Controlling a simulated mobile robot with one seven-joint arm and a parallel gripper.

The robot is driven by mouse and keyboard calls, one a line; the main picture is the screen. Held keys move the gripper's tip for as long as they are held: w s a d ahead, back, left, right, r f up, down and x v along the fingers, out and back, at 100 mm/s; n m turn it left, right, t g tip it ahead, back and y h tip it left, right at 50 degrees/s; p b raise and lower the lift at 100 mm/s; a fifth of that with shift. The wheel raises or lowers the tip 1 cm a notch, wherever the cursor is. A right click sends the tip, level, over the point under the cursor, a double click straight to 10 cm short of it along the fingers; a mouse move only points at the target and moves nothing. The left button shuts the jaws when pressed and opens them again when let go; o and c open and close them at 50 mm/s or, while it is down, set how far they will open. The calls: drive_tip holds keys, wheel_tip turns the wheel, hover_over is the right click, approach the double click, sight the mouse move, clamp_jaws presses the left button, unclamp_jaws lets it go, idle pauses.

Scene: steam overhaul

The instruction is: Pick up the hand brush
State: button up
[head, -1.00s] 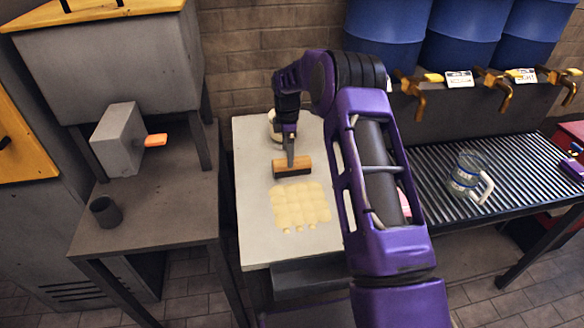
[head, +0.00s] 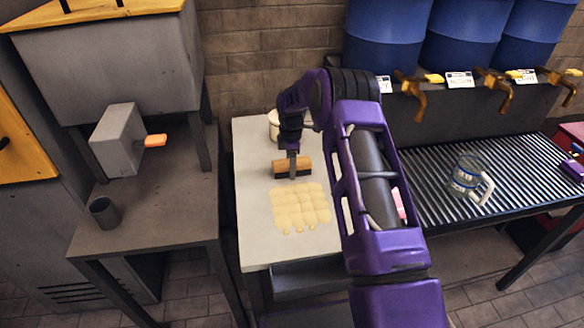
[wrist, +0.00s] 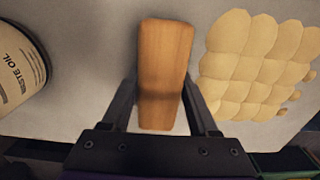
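The hand brush (head: 281,168) lies on the pale worktop, with a wooden top and dark bristles below. In the wrist view its wooden top (wrist: 165,60) sits between my two fingers, with its far end reaching past the fingertips. My gripper (head: 293,168) points down over the brush in the head view. In the wrist view my gripper (wrist: 160,85) is open, its fingers on either side of the wood with little gap. I see no lift of the brush off the worktop.
A pale yellow lumpy patch (head: 301,208) lies in front of the brush. A waste oil can (wrist: 18,68) stands behind it. The worktop (head: 255,215) is clear at left. A glass mug (head: 466,175) stands on the ribbed rack at right. A dark cup (head: 105,212) stands on the left table.

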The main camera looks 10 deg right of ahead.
clamp_jaws()
drive_tip(key=shift+r, duration=0.1)
wheel_tip(320, 180, up, 10)
drive_tip(key=shift+f+p, duration=0.1)
drive_tip(key=shift+p, duration=0.25)
drive_tip(key=shift+c, duration=0.7)
unclamp_jaws()
drive_tip(key=c, duration=0.5)
